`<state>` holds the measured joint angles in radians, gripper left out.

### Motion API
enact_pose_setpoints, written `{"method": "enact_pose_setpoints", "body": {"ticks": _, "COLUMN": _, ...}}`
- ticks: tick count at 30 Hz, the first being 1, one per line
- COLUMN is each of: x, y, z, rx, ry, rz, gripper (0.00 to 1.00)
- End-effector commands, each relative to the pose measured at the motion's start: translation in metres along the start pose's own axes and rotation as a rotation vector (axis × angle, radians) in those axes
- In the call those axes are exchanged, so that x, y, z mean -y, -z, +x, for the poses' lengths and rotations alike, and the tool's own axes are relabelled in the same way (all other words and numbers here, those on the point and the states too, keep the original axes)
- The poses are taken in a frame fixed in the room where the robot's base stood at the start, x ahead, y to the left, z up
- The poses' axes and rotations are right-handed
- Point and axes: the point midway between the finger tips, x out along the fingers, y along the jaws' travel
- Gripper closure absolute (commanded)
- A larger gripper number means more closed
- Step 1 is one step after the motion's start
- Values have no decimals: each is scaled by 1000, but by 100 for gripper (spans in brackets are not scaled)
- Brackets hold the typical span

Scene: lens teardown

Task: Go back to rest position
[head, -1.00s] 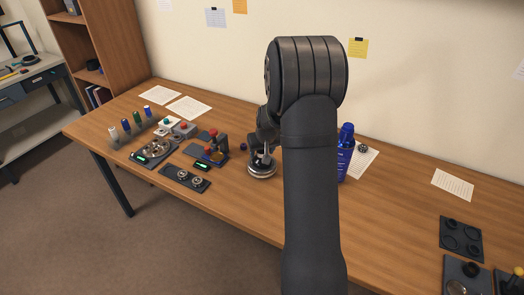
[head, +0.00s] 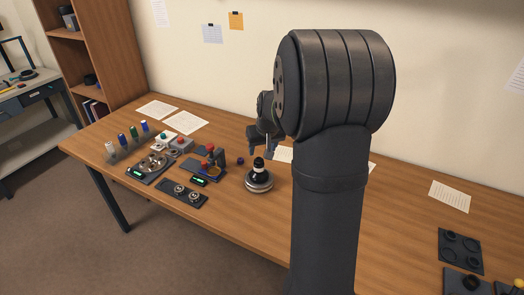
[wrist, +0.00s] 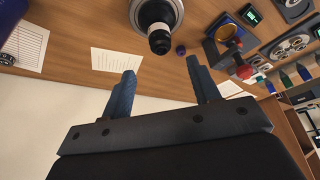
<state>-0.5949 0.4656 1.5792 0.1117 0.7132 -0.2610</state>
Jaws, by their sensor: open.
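My gripper (wrist: 158,92) is open and empty in the wrist view, its two blue-grey fingers apart with nothing between them. In the head view my gripper (head: 262,147) is partly hidden behind my own arm and is raised above the table near the wall side. A round silver base with a black and white lens part on it (head: 259,176) stands upright on the table below and in front of the gripper, apart from it. The same lens part (wrist: 158,25) shows at the top of the wrist view.
A wooden table (head: 235,240) carries a red-topped device (head: 213,163), a dark plate with rings (head: 181,194), several coloured bottles (head: 128,140) and a ring tray (head: 461,250) at right. Papers (head: 450,196) lie flat. A wall stands behind; a shelf (head: 105,55) is at left.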

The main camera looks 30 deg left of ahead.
Motion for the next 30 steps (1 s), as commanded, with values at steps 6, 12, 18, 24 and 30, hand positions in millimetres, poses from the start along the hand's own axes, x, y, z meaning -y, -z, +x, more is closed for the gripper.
{"method": "enact_pose_setpoints", "body": {"ticks": 6, "x": 0, "y": 0, "z": 0, "rx": 0, "ry": 0, "rz": 0, "gripper": 44}}
{"method": "enact_pose_setpoints", "body": {"ticks": 12, "x": 0, "y": 0, "z": 7, "rx": 2, "ry": 0, "rz": 0, "gripper": 44}}
{"method": "enact_pose_setpoints", "body": {"ticks": 18, "x": 0, "y": -1, "z": 36, "rx": 4, "ry": 0, "rz": 0, "gripper": 44}}
{"method": "enact_pose_setpoints", "body": {"ticks": 24, "x": 0, "y": -1, "z": 71, "rx": 5, "ry": 0, "rz": 0, "gripper": 44}}
{"method": "enact_pose_setpoints", "body": {"ticks": 30, "x": 0, "y": -1, "z": 104, "rx": 3, "ry": -1, "rz": 0, "gripper": 44}}
